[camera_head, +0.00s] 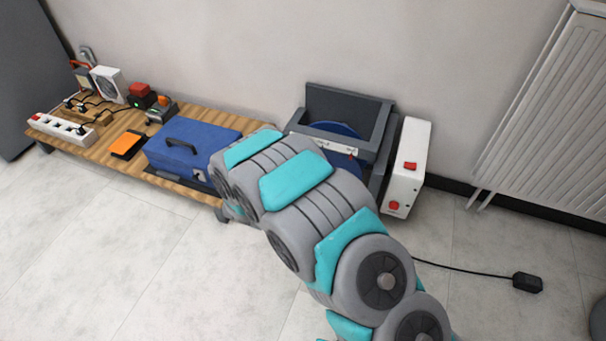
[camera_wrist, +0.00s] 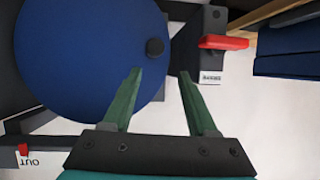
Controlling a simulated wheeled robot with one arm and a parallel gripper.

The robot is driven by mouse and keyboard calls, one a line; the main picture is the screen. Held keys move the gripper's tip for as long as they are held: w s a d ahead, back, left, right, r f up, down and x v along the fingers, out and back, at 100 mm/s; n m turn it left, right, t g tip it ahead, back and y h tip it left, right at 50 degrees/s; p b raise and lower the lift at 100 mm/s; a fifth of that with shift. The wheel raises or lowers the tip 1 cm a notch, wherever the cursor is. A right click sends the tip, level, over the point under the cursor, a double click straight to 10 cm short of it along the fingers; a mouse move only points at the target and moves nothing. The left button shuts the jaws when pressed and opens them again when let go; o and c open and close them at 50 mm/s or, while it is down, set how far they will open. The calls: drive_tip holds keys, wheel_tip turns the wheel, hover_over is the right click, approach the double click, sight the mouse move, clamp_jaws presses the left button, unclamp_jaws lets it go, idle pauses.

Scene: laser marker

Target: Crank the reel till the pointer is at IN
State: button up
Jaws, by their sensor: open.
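The reel is a blue disc (camera_wrist: 85,55) filling the left of the wrist view, with a black crank knob (camera_wrist: 154,47) near its right edge. The knob lies just beyond and between my gripper's (camera_wrist: 160,73) green fingertips; the fingers are apart and hold nothing. A small red pointer (camera_wrist: 23,150) stands at a white label that reads OUT, upside down, at the lower left. In the head view the blue reel (camera_head: 338,129) sits in a grey frame (camera_head: 345,105) with a white label strip (camera_head: 336,146). My arm hides the gripper and the frame's lower part there.
A red lever (camera_wrist: 223,42) sits right of the knob beside a small label. A white box (camera_head: 409,160) with red controls stands right of the frame. A wooden bench (camera_head: 75,150) carries a blue toolbox (camera_head: 185,140). The floor at lower left is clear.

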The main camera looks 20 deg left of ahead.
drive_tip(key=s+f+n+t+h, duration=0.1)
drive_tip(key=s+f+t, duration=0.3)
drive_tip(key=s+t, duration=0.15)
drive_tip(key=shift+n+g, duration=0.3)
drive_tip(key=shift+g, duration=0.05)
drive_tip(key=shift+w+d+f+b, duration=0.15)
drive_tip(key=shift+w+b, duration=0.15)
drive_tip(key=shift+w, duration=1.6)
drive_tip(key=shift+w+d+f+b, duration=0.1)
drive_tip(key=shift+w+b, duration=0.15)
drive_tip(key=shift+w, duration=1.6)
clamp_jaws()
